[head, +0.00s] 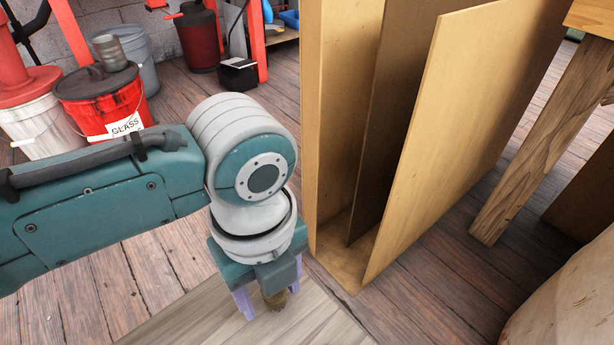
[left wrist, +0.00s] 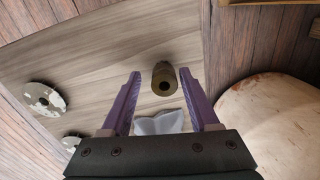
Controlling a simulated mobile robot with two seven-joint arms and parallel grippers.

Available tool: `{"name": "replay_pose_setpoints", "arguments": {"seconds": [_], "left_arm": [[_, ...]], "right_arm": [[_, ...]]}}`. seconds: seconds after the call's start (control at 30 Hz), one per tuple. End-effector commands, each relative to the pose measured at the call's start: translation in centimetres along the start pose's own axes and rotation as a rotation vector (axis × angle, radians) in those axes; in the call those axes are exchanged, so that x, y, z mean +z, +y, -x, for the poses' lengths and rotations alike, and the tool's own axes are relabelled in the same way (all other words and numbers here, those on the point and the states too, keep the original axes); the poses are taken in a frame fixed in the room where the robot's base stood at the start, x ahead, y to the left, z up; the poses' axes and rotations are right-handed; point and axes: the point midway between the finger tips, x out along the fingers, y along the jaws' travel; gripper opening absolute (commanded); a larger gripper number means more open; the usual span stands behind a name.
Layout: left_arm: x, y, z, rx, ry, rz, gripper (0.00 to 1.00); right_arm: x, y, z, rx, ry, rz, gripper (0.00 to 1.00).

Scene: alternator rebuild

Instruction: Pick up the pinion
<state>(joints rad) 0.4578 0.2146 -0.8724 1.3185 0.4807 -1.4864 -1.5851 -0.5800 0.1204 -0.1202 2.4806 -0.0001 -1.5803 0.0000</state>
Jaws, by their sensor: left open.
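The pinion (left wrist: 164,78) is a small dark brass cylinder with a hole in its end, on a pale wooden surface (left wrist: 120,45). In the head view only part of the pinion (head: 274,299) shows, below my left gripper. My left gripper (left wrist: 161,86) is open, with its two purple fingers apart. In the left wrist view the pinion appears between the fingertips, clear of both. I cannot tell how far the tips are above the surface. In the head view the left gripper (head: 268,301) points down over the surface. My right gripper is not in view.
A grey pointed part (left wrist: 160,123) and a round metal plate with holes (left wrist: 44,99) are near the pinion. Upright wooden panels (head: 430,140) stand close to the right of my left arm. A round pale wooden top (left wrist: 270,120) is at right. Buckets (head: 105,98) stand behind.

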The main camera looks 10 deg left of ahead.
Motion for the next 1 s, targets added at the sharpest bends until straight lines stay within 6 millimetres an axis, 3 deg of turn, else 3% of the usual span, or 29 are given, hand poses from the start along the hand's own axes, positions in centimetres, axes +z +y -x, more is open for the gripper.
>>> {"name": "replay_pose_setpoints", "arguments": {"seconds": [0.23, 0.77, 1.0], "left_arm": [[0.01, -0.04, -0.22, -0.001, 0.000, 0.000, 0.60], [0.02, -0.01, -0.22, -0.001, 0.000, 0.000, 0.01], [0.03, 0.00, -0.23, 0.000, -0.001, 0.000, 0.00]], "right_arm": [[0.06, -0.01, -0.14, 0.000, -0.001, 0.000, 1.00], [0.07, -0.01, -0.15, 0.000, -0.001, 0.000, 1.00], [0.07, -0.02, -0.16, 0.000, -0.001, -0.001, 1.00]]}}
